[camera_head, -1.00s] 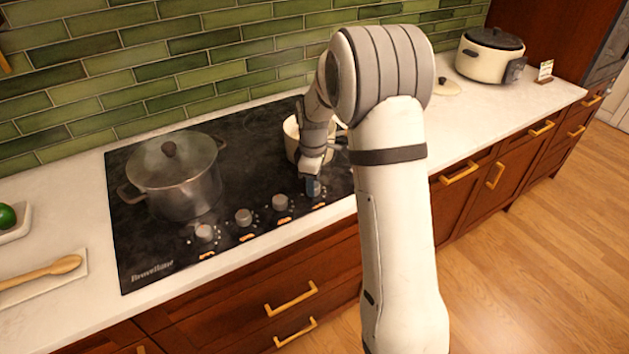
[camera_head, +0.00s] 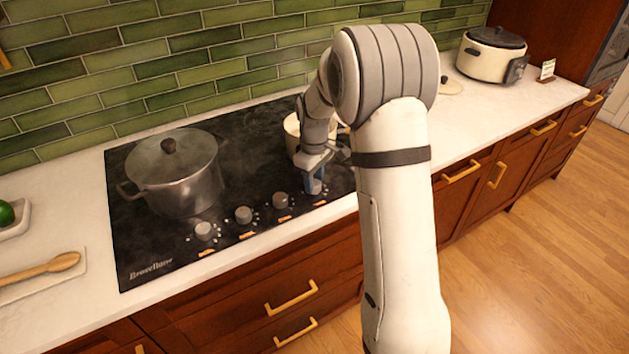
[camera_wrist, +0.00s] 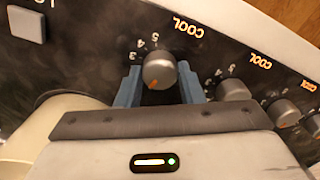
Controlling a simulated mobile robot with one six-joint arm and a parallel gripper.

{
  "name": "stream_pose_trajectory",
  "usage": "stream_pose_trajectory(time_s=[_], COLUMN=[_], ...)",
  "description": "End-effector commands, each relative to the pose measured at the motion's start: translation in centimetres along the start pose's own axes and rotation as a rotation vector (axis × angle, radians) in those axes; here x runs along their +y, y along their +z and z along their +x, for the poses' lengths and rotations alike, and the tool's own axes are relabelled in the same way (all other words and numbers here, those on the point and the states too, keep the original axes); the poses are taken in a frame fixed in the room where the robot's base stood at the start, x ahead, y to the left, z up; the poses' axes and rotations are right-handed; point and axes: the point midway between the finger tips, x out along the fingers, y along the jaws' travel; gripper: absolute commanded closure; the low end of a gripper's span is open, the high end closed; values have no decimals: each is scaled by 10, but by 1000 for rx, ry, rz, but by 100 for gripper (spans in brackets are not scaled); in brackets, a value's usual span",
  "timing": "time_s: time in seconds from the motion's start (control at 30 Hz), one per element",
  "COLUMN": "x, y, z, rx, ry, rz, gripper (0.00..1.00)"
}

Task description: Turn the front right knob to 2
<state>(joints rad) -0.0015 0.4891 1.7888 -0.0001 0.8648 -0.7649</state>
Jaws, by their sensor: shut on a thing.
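The front right knob (camera_head: 316,187) is the rightmost in the row along the cooktop's front edge. In the wrist view the grey knob (camera_wrist: 160,66) sits between the two blue fingers of my gripper (camera_wrist: 158,87), which is shut on it. An orange mark on the knob's face points toward the bottom of the wrist picture, slightly left. The digits 5, 4 and 3 show left of the knob; the lower numbers are hidden or unreadable. In the head view my gripper (camera_head: 314,181) reaches down onto this knob.
A lidded steel pot (camera_head: 180,188) stands on the left of the cooktop (camera_head: 150,245). A cream pot (camera_head: 291,130) stands close behind my gripper, partly hidden. The neighbouring knob (camera_head: 281,200) is to the left. A cream cooker (camera_head: 487,62) stands on the right counter.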

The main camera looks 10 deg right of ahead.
Motion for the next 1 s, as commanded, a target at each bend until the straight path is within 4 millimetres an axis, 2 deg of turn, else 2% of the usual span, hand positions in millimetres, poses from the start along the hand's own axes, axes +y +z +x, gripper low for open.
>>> stream_pose_trajectory(time_s=[0.6, 1.0], x=[1, 1], y=[-1, -1], z=[0, -1], rx=[5, 6], ry=[3, 3], rz=[536, 696], gripper=[89, 89])
